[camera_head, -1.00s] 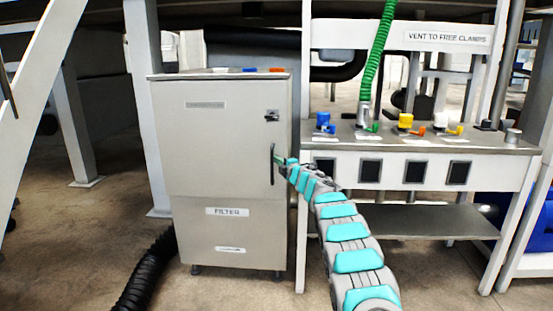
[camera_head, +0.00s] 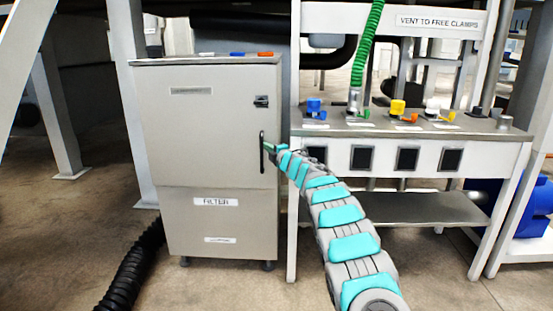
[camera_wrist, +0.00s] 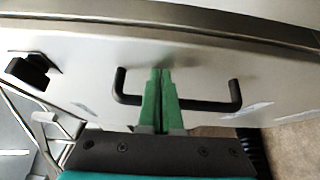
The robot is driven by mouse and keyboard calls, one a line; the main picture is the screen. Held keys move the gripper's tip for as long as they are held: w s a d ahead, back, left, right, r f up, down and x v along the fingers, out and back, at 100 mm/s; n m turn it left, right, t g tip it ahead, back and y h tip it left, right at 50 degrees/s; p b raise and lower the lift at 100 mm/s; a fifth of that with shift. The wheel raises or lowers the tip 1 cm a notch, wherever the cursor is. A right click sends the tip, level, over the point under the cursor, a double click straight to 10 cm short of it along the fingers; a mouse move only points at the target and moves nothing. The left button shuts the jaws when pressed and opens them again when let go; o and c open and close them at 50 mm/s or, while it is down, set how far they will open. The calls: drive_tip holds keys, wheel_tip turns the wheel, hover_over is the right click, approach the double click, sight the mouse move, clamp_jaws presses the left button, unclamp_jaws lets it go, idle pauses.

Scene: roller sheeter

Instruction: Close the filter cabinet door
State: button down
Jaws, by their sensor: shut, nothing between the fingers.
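The grey filter cabinet (camera_head: 222,200) stands left of the bench, with its door (camera_head: 195,130) looking flush with the front in the head view. I cannot tell whether it is latched. The door has a black vertical handle (camera_head: 262,152) near its right edge and a black latch (camera_head: 261,101) above it. My gripper (camera_head: 268,149) is at the handle. In the wrist view its green fingers (camera_wrist: 160,72) are shut together and empty, crossing in front of the middle of the handle bar (camera_wrist: 205,106). The latch (camera_wrist: 30,70) shows at left there. Contact is unclear.
A bench (camera_head: 400,140) with colored clamps and a green hose (camera_head: 366,50) stands close to the cabinet's right. A black corrugated hose (camera_head: 130,270) lies on the floor at left. White posts (camera_head: 130,110) stand behind the cabinet's left side. The floor in front is clear.

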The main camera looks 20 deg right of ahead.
drive_tip(key=s+b, duration=0.3)
drive_tip(key=s, duration=0.4)
drive_tip(key=shift+s+d+f, duration=0.15)
drive_tip(key=shift+s+d, duration=0.15)
drive_tip(key=shift+s, duration=0.05)
drive_tip(key=s+d+r+m+g+h, duration=0.3)
drive_tip(key=s+r+m+h, duration=0.1)
drive_tip(key=s+m+h, duration=0.25)
drive_tip(key=s+a+f+m+g+h, duration=0.1)
drive_tip(key=s+m+g, duration=0.1)
drive_tip(key=s+m, duration=0.35)
drive_tip(key=s+a+f+m+g+h, duration=0.1)
drive_tip(key=s+m+g+h, duration=0.15)
drive_tip(key=s, duration=0.55)
drive_tip(key=s+a+f+m+g+y, duration=0.1)
drive_tip(key=s+a+f+g, duration=0.3)
drive_tip(key=s+a, duration=0.5)
drive_tip(key=s+a+f+m+g+y+p, duration=0.1)
drive_tip(key=s+a+f+g+y, duration=0.3)
drive_tip(key=s+a, duration=0.6)
drive_tip(key=s+a+f+m+g+y, duration=0.2)
drive_tip(key=s+a+f, duration=0.5)
drive_tip(key=s, duration=2.1)
drive_tip(key=a+g+y, duration=0.1)
drive_tip(key=a+g, duration=0.1)
drive_tip(key=a, duration=0.1)
drive_tip(key=shift+s+f+m, duration=0.25)
drive_tip(key=shift+f+m, duration=0.1)
